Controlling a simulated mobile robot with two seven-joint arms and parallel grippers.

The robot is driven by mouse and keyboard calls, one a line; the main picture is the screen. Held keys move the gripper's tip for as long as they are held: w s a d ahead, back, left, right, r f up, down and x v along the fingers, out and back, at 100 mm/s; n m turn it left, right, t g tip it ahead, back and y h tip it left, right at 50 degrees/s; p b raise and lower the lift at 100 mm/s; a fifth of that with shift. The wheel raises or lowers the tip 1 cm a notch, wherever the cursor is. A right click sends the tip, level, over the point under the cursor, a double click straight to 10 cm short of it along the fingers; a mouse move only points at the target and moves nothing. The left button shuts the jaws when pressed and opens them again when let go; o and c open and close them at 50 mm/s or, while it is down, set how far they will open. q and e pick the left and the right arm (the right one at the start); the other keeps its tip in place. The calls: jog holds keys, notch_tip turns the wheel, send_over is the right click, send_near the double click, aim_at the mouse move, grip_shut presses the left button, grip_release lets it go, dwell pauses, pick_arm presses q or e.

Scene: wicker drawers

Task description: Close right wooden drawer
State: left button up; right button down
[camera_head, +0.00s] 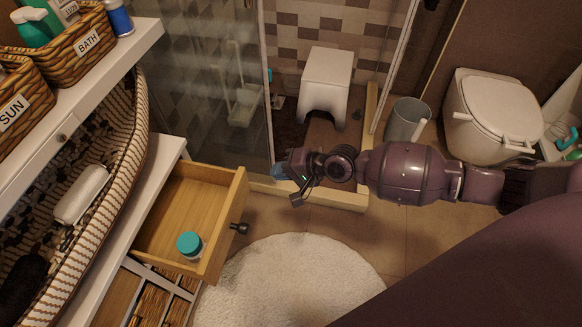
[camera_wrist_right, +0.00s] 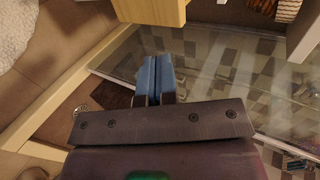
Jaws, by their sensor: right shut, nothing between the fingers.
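The wooden drawer (camera_head: 170,225) stands pulled out from the white cabinet at the left in the head view. A dark round knob (camera_head: 239,228) is on its front panel, and a jar with a teal lid (camera_head: 190,244) stands inside near the front. My right gripper (camera_head: 280,171) is beyond the drawer's far front corner, to its right, apart from it and empty. Its blue fingertips (camera_wrist_right: 156,74) are together in the wrist view. Part of the wooden drawer (camera_wrist_right: 152,8) shows at the top of that view. My left gripper is not seen.
A glass shower panel (camera_head: 210,80) with a pale sill stands behind my right gripper. A white round rug (camera_head: 290,280) lies on the floor in front of the drawer. Wicker baskets (camera_head: 72,50) sit on the shelf at upper left. A bin (camera_head: 408,118) and toilet (camera_head: 492,110) stand at right.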

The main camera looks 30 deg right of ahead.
aim_at(245, 170)
jog(key=x, duration=0.2)
jog(key=r+x, duration=0.1)
jog(key=x, duration=0.2)
jog(key=shift+w+a+f, duration=0.15)
jog(key=shift+w+a, duration=0.15)
pick_arm(q)
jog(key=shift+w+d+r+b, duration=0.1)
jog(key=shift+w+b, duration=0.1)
jog(key=shift+b, duration=0.1)
pick_arm(e)
jog(key=shift+w+a, duration=0.55)
jog(key=shift+a, duration=0.15)
jog(key=shift+w, duration=0.1)
jog(key=shift+w+a, duration=0.2)
jog(key=shift+a, duration=0.15)
jog(key=w+a, duration=0.5)
jog(key=a, duration=0.1)
jog(key=w+a+b, duration=0.1)
jog(key=w+a, duration=0.2)
jog(key=a, duration=0.1)
jog(key=shift+w+f, duration=0.1)
jog(key=shift+w, duration=0.2)
jog(key=shift+w+a, duration=0.25)
jog(key=shift+a, duration=0.1)
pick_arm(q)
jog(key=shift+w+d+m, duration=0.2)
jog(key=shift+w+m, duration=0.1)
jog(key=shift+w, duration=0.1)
